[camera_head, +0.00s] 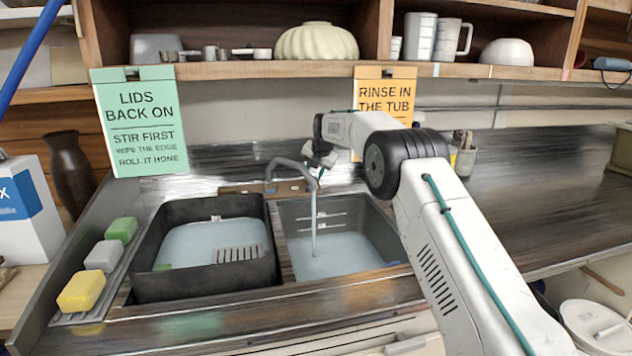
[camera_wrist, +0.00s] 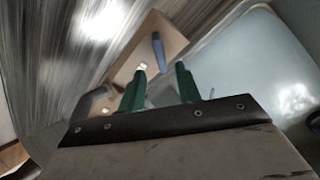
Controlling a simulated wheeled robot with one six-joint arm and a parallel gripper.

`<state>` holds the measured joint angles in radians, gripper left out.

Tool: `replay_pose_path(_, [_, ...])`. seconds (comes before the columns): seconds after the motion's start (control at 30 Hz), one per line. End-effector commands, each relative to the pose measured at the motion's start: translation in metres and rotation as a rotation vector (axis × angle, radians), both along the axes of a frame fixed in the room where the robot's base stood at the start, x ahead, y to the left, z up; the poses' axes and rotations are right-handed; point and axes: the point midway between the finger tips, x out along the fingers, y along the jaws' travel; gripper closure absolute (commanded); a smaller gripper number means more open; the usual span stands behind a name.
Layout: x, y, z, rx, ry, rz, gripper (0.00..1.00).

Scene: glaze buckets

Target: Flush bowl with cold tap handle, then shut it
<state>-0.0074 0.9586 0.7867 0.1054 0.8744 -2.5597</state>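The grey tap (camera_head: 294,166) arches over the right-hand bowl (camera_head: 388,250), and a stream of water (camera_head: 314,225) falls from its spout into the water there. In the wrist view, a blue tap handle (camera_wrist: 159,52) stands out from a tan plate (camera_wrist: 172,38), with the grey spout (camera_wrist: 92,104) to the left. My gripper (camera_wrist: 160,72) has two green fingers spread apart, with the blue handle in line with the gap, near the tips. I cannot tell whether they touch it.
A dark tub (camera_head: 270,268) with water and a slotted piece stands left of the bowl. Green (camera_head: 121,229), grey (camera_head: 103,255) and yellow (camera_head: 81,291) blocks lie on the left ledge. A shelf (camera_head: 290,69) with crockery and hanging signs overhangs the back. The right counter (camera_head: 540,190) is mostly clear.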

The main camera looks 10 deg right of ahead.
Motion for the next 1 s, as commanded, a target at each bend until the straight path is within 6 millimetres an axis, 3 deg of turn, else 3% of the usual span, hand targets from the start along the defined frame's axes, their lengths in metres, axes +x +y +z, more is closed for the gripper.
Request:
replay_pose_path(0.1, [0.011, 0.002, -0.02, 0.0, 0.001, 0.0, 0.66])
replay_pose_path(0.3, [0.023, 0.005, -0.04, -0.001, 0.001, 0.0, 0.66])
replay_pose_path(0.73, [0.028, 0.007, -0.048, -0.001, -0.001, 0.001, 0.66])
replay_pose_path(0.87, [0.028, 0.007, -0.048, -0.001, -0.001, 0.001, 1.0])
replay_pose_path(1.0, [0.028, 0.007, -0.048, -0.001, 0.0, 0.002, 1.0])
